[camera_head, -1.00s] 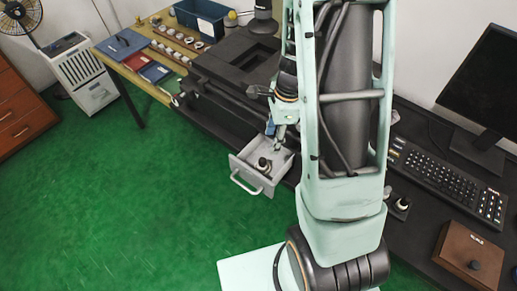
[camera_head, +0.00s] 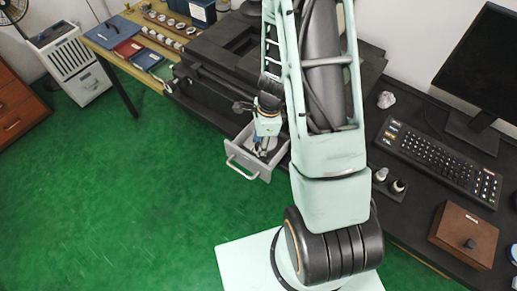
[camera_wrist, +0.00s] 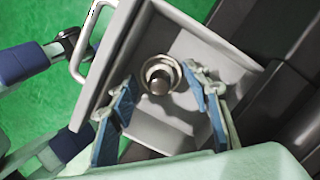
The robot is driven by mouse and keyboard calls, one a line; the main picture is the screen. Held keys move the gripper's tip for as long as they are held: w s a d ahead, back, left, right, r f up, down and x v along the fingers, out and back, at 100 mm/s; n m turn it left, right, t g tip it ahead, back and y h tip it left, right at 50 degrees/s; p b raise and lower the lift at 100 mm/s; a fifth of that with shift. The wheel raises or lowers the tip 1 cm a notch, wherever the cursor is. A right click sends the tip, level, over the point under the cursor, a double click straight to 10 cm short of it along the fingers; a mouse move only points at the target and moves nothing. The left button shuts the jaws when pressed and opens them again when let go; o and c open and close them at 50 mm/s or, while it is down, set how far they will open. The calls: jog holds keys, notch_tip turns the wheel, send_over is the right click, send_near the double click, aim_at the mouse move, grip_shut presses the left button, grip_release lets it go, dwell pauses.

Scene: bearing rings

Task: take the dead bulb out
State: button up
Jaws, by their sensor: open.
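A grey drawer (camera_head: 246,163) with a bar handle stands pulled out from the dark machine; its rim also shows in the wrist view (camera_wrist: 95,108). Inside it, in the wrist view, a small metallic, round-ended piece (camera_wrist: 158,84) sits upright in a ring-shaped holder (camera_wrist: 172,66). It looks like the bulb, but I cannot tell whether it is dead. My gripper (camera_head: 264,147) is down at the drawer. In the wrist view my gripper (camera_wrist: 160,79) is open, with its blue fingers on either side of the piece and visible gaps. In the head view my gripper hides most of the drawer's inside.
The dark machine (camera_head: 200,75) stands behind the drawer. To the right are two small round pieces on a dark holder (camera_head: 390,182), a keyboard (camera_head: 440,165), a monitor (camera_head: 495,70) and a brown box (camera_head: 464,235). Green floor (camera_head: 120,200) lies free at left.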

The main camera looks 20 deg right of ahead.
jog(key=shift+f, duration=0.35)
jog(key=shift+c, duration=0.3)
grip_shut()
jog(key=shift+r, duration=0.1)
